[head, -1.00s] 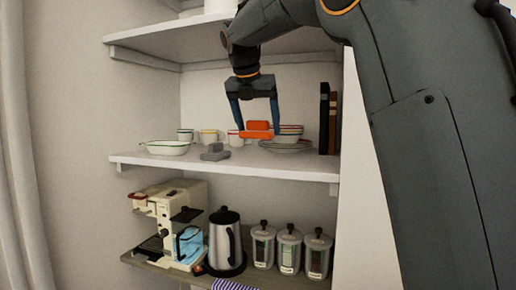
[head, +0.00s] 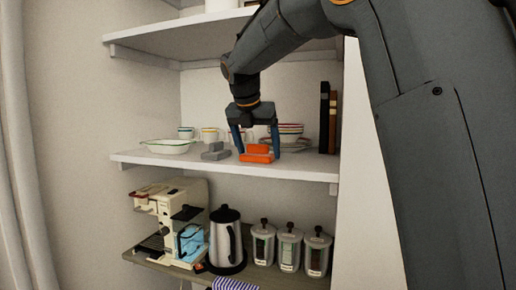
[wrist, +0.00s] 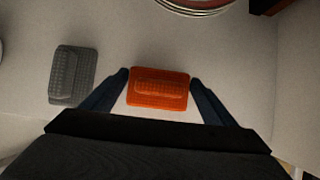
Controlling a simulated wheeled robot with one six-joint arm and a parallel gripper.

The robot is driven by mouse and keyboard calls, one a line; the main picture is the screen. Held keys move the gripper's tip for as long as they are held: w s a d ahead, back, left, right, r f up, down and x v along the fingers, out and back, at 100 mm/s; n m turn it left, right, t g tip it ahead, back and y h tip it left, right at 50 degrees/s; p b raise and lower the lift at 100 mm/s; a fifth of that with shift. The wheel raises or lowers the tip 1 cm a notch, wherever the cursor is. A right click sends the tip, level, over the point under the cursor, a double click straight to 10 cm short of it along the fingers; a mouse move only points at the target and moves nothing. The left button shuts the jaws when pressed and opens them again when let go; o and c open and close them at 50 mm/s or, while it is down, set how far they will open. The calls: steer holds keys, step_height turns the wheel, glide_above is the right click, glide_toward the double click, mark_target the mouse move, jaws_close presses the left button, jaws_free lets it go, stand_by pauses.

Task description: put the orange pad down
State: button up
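The orange pad (head: 257,157), a flat block with a raised ridge on top, is at the middle shelf's surface near its front. It looks to be touching the shelf or only just above it. My gripper (head: 256,153) points down with one finger at each side of the pad. In the wrist view the orange pad (wrist: 158,88) fills the space between the fingertips of my gripper (wrist: 159,82), which appear to press on its two side edges. A similar grey pad (head: 216,152) lies to the left, also showing in the wrist view (wrist: 73,75).
The middle shelf (head: 300,172) holds a white dish (head: 167,147) at left, cups (head: 209,134) behind, bowls and plates (head: 290,133) close behind my gripper, and upright books (head: 328,117) at right. A coffee machine, kettle (head: 226,240) and canisters stand below. Another shelf hangs above.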

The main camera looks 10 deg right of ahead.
steer(key=o, duration=0.3)
steer(key=shift+r, duration=0.15)
steer(key=b+v, duration=0.1)
steer(key=v, duration=1.1)
